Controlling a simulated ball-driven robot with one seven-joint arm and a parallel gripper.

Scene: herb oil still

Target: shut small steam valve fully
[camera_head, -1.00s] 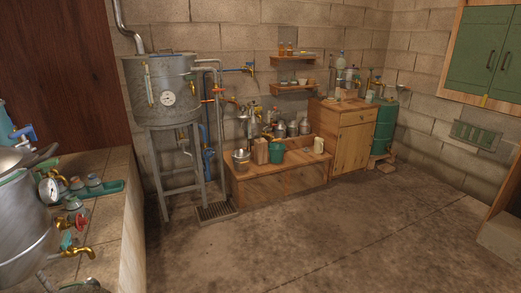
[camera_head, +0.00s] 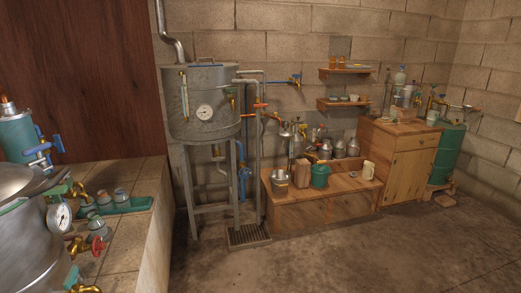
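I cannot tell which valve is the small steam valve. At the lower left, a steel pot (camera_head: 25,235) carries a brass valve with a red round handle (camera_head: 97,246), a brass fitting with a green handle (camera_head: 57,191) and a lower brass tap (camera_head: 86,289) cut by the frame edge. A valve with a blue lever (camera_head: 45,147) sits by a teal cylinder. On pipes by the tall steel boiler are an orange lever (camera_head: 261,105) and a blue-handled tap (camera_head: 295,80). How far any valve is open cannot be told. My gripper is not in view.
The tiled counter (camera_head: 150,190) fills the left foreground, with a green tray (camera_head: 128,208) of small jars. The boiler (camera_head: 190,110) stands on legs at the back wall. A low wooden bench (camera_head: 320,210) and wooden cabinet (camera_head: 405,165) stand right of it. The concrete floor (camera_head: 340,260) in front is clear.

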